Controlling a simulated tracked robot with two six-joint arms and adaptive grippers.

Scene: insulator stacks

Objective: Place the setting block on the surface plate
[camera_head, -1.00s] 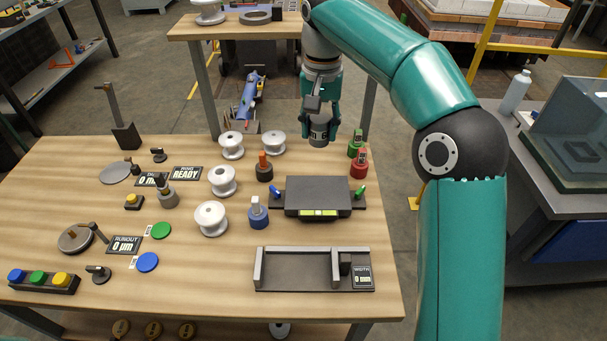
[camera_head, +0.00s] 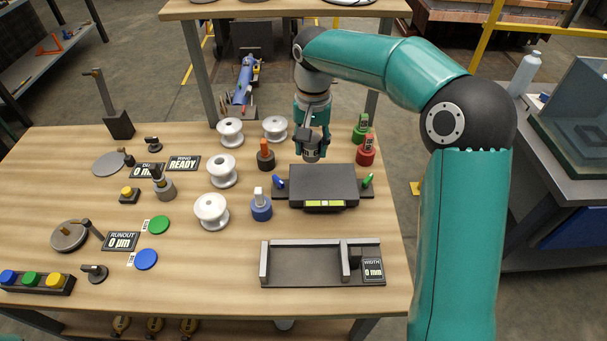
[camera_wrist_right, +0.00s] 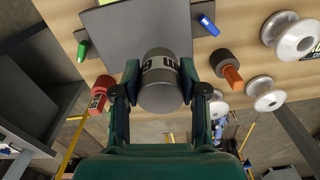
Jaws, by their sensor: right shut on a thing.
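My right gripper (camera_head: 312,146) is shut on a dark grey cylinder with a lettered white label, which I take for the setting block (camera_head: 311,155). The right wrist view shows the block (camera_wrist_right: 160,82) between the two fingers. The dark grey surface plate (camera_head: 325,183) lies on the table, with a lit yellow-green panel on its front edge. The block is over or just behind the plate's back edge. In the right wrist view it overlaps the plate (camera_wrist_right: 115,32). I cannot tell whether they touch. My left gripper is not in view.
A blue peg (camera_head: 278,184) and a green peg (camera_head: 367,180) flank the plate. An orange-topped post (camera_head: 265,156), a red block (camera_head: 365,152) and white insulators (camera_head: 222,170) stand around it. The width gauge (camera_head: 305,275) lies in front. The plate's top looks clear.

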